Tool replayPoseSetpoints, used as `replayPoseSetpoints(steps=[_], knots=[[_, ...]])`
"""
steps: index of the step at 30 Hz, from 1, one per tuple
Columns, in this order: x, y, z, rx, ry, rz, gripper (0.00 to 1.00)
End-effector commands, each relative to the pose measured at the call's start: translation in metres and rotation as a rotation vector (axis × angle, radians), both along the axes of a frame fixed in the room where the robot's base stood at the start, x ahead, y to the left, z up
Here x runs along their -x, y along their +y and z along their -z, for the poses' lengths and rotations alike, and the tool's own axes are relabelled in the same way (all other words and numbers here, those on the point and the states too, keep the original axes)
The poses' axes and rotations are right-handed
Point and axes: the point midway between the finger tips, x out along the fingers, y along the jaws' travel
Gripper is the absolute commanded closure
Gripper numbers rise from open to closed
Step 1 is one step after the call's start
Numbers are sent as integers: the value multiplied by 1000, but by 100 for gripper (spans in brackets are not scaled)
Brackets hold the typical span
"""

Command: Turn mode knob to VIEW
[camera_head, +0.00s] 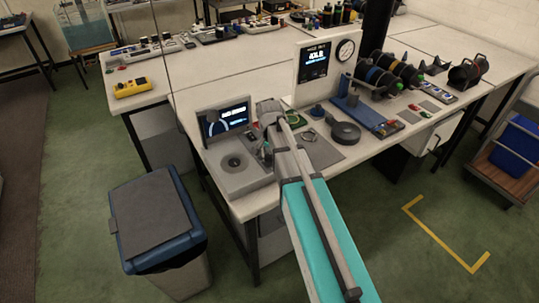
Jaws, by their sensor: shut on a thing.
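A grey device (240,178) with a raised screen (225,121) stands at the near left end of the bench. A dark round well (234,162) is in its top panel. My gripper (266,153) is at the right side of this top panel, pointing down from my arm's wrist. It is shut on what looks like the mode knob, at the panel. The knob itself is hidden by the fingers and too small to make out. Its pointer and the VIEW label cannot be read, and the screen's text is too small to read surely.
My arm crosses the bench from the lower right. Right of the gripper are a grey mat (322,153), a black disc (345,132) and a screen panel with a dial (313,66). A lidded bin (152,218) stands on the floor at left. A yellow tool (131,88) lies behind.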

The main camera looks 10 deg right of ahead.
Motion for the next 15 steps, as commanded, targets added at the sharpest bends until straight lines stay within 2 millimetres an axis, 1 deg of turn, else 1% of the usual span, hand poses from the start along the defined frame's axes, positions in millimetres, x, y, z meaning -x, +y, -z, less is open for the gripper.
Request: replayPoseSetpoints(steps=[15], knots=[[1,0,0,-1,1,-490,100]])
